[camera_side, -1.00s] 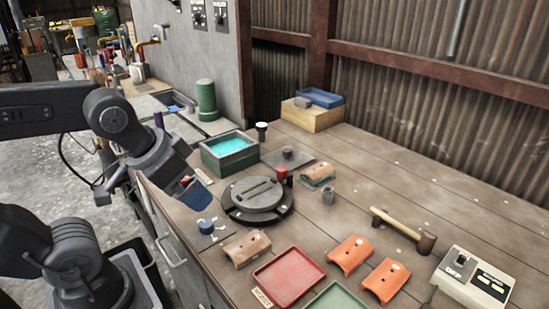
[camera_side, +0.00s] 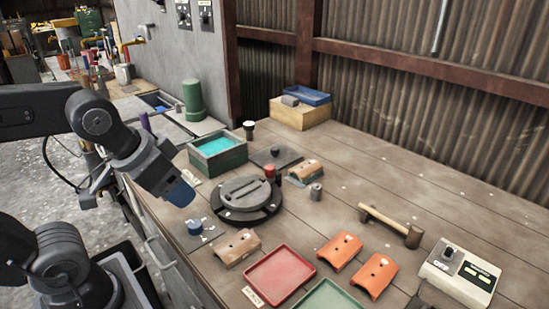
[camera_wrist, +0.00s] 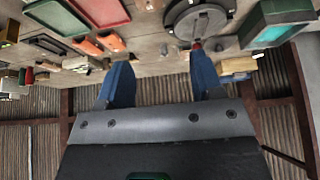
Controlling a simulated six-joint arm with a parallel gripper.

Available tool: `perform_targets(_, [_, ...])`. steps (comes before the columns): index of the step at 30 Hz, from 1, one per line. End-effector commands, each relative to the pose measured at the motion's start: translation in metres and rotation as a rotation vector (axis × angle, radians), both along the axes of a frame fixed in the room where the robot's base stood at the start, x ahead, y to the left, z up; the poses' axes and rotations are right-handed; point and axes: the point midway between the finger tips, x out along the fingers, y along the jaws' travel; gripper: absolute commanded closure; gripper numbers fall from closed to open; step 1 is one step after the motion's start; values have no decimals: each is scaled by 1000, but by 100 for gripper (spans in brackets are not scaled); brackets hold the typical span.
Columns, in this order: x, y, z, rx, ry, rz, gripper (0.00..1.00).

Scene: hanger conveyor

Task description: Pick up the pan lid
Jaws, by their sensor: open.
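A flat dark grey plate with a short round knob (camera_side: 275,157) lies on the bench beside a green pan (camera_side: 218,165) of teal liquid; it looks like the pan lid. A round grey disc with a raised bar (camera_side: 246,193) sits on a dark round base in front of it. My gripper (camera_side: 180,192) hangs over the bench's left edge, left of the disc, apart from everything. In the wrist view its blue fingers (camera_wrist: 160,82) are wide apart with nothing between them. The pan (camera_wrist: 275,25) and the disc (camera_wrist: 200,20) show beyond them; the plate is hard to make out there.
A red knob (camera_side: 269,171) stands between disc and plate. A blue knob (camera_side: 195,227), a tan curved block (camera_side: 238,247), a red tray (camera_side: 280,279) and orange blocks (camera_side: 340,250) lie nearer. A mallet (camera_side: 391,226) and control box (camera_side: 460,272) are right. The back right bench is clear.

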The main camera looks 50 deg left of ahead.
Motion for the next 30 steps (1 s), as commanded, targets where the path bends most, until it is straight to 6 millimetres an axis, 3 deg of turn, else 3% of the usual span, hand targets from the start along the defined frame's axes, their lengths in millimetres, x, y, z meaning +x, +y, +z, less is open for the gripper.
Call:
perform_targets(7, [6, 1, 4, -1, 2, 13, 40])
perform_targets(11, [35, 8, 20, -5, 18, 69, 40])
perform_targets(15, [90, 22, 42, -14, 41, 175, 40])
perform_targets(21, [179, 50, 51, -25, 68, 338, 40])
perform_targets(26, [249, 79, 38, -31, 84, 472, 40])
perform_targets(30, [305, 107, 14, -35, 92, 588, 40])
